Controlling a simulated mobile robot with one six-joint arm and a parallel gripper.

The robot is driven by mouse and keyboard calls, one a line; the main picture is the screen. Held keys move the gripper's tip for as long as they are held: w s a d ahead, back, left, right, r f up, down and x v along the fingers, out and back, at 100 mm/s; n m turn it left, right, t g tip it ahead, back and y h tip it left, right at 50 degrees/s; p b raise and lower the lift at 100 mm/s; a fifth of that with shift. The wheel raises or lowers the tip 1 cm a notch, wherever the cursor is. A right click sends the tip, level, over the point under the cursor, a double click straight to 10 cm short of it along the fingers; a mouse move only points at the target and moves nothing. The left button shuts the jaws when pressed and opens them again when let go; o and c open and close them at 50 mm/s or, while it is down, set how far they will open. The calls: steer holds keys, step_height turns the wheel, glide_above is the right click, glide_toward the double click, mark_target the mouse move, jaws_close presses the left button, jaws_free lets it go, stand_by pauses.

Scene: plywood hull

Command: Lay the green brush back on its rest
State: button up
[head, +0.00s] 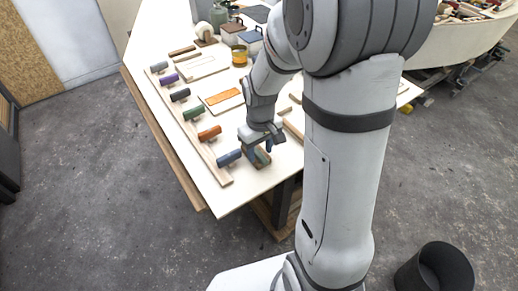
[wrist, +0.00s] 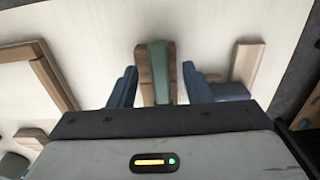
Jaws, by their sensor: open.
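My gripper (head: 257,150) is low over the near end of the pale table. In the wrist view my gripper (wrist: 160,76) has its two blue-grey fingers apart, with a gap on each side of a narrow wood-and-green piece (wrist: 174,68). That piece shows below my gripper in the head view (head: 263,157), partly hidden. I cannot tell for sure whether it is the green brush. A wooden rail (head: 207,152) to the left carries several coloured handles, among them a green one (head: 192,113), an orange one (head: 209,133) and a blue one (head: 229,157).
An orange-topped tray (head: 223,99) and a yellow jar (head: 239,55) stand farther back on the table. In the wrist view, a wooden frame (wrist: 52,78) lies to the left and a wooden piece (wrist: 246,63) to the right. A black bin (head: 436,270) is on the floor.

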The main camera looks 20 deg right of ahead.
step_height(320, 180, up, 8)
stand_by(0.5)
steer(key=shift+f, duration=0.1)
steer(key=s+r+m+t, duration=0.3)
steer(key=s+r, duration=0.3)
steer(key=s, duration=0.7)
steer(key=shift+s+a+m, duration=0.2)
steer(key=shift+a+m, duration=0.05)
steer(key=shift+m, duration=0.05)
steer(key=shift+r, duration=0.1)
stand_by(0.3)
